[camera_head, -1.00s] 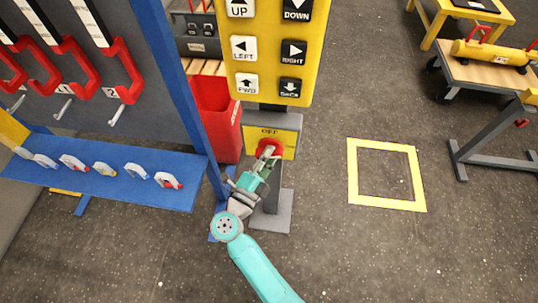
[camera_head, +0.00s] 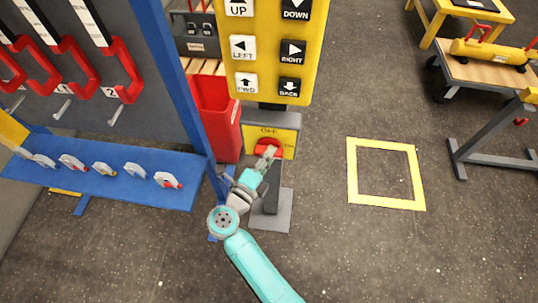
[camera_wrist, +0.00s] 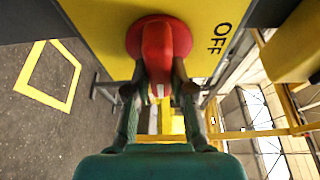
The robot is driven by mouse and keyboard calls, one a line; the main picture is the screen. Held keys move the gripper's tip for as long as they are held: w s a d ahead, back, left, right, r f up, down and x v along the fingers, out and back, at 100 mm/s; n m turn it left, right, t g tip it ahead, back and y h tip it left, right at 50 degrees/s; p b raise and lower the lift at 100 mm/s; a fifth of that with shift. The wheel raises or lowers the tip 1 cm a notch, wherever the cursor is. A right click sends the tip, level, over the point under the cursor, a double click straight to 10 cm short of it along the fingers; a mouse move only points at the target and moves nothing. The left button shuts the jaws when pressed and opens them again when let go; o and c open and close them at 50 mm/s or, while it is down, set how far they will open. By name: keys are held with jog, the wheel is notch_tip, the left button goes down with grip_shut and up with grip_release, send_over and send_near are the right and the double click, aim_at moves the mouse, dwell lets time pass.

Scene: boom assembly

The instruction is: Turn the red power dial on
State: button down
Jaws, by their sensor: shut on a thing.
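The red power dial (camera_head: 268,147) sits on a small yellow box (camera_head: 286,141) on a post, below the large yellow button panel. The wrist view shows the dial (camera_wrist: 160,40) close up, with its round red base and raised handle. The word OFF is printed on the yellow face beside it. My gripper (camera_wrist: 160,83) is shut on the dial's handle, one finger on each side. In the head view, my gripper (camera_head: 266,160) reaches the dial from below and partly covers it. The dial's pointing direction is hard to read there.
The yellow button panel (camera_head: 267,67) hangs just above the dial box. A blue-framed rack (camera_head: 120,185) with red hooks stands close on the left, with a red bin (camera_head: 215,110) behind. A yellow floor square (camera_head: 386,204) and open floor lie to the right.

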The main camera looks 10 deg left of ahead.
jog(key=c, duration=1)
grip_release()
jog(key=v, duration=1.2)
